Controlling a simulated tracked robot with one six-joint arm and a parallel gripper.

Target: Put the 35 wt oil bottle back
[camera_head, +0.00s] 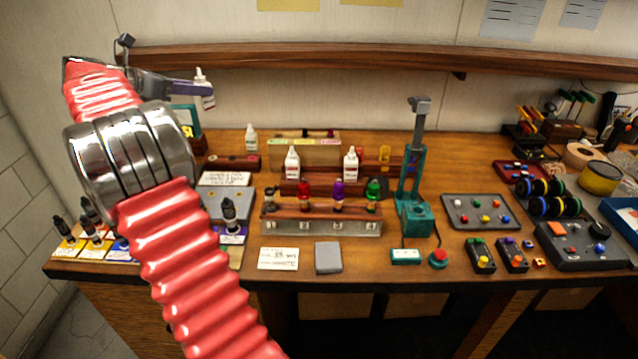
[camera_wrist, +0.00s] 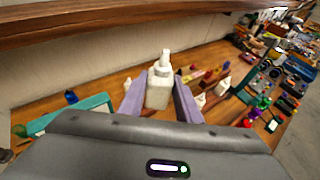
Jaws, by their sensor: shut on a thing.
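My gripper (camera_head: 196,88) is raised above the back left of the bench, near the shelf. Its purple fingers are shut on a white bottle with a narrow nozzle (camera_head: 205,97). In the wrist view the bottle (camera_wrist: 158,92) stands about upright between the two fingers (camera_wrist: 160,98); its label cannot be read. Similar white bottles stand on the bench: one at the back left (camera_head: 251,138), one in the middle (camera_head: 292,163) and one to its right (camera_head: 351,164). A card in front (camera_head: 278,258) appears to read 35 wt.
A wooden shelf (camera_head: 380,60) runs along the wall behind my gripper. A low wooden block (camera_head: 232,163) lies below right. A rail with red, purple and green-topped items (camera_head: 320,226) is mid-bench, beside a teal press stand (camera_head: 413,180). Small dark bottles (camera_head: 92,232) stand at front left.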

